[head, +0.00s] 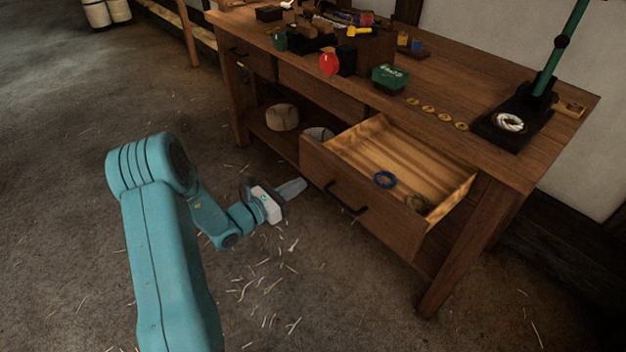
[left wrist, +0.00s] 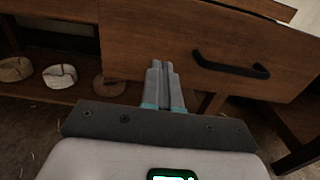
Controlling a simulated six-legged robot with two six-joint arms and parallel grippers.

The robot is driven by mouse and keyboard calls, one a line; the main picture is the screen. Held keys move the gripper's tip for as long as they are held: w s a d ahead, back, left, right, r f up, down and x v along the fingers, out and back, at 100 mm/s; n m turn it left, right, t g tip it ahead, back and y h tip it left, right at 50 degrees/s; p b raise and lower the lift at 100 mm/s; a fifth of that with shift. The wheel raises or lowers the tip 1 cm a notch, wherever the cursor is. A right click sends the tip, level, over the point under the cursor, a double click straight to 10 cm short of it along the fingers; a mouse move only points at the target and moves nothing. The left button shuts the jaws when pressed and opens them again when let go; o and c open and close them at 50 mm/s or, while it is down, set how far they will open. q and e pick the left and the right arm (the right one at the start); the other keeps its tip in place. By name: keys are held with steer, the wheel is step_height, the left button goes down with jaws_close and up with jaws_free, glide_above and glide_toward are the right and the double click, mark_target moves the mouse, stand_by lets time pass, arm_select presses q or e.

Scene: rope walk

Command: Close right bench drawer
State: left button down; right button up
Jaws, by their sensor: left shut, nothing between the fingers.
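The right bench drawer (head: 352,205) is pulled well out of the wooden bench, and its pale inside shows in the head view. A dark bar handle (head: 346,200) is on its front. A blue ring (head: 385,179) lies inside. My left gripper (head: 298,187) is shut and empty, just left of the drawer front and low before it. In the left wrist view the shut fingers (left wrist: 164,80) point toward the drawer front (left wrist: 200,25), left of the handle (left wrist: 230,66). I cannot tell whether they touch it. My right gripper is not in view.
The bench top (head: 450,85) carries a green box (head: 390,78), a red object (head: 328,64), several yellow discs and a black-based stand (head: 515,122). Coiled bundles (head: 282,117) sit on the lower shelf. Straw litters the floor (head: 270,270), which is otherwise open in front.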

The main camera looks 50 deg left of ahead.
mark_target(321, 173)
arm_select(q)
steer(key=w, duration=0.5)
steer(key=shift+w+d, duration=0.1)
steer(key=shift+d, duration=0.2)
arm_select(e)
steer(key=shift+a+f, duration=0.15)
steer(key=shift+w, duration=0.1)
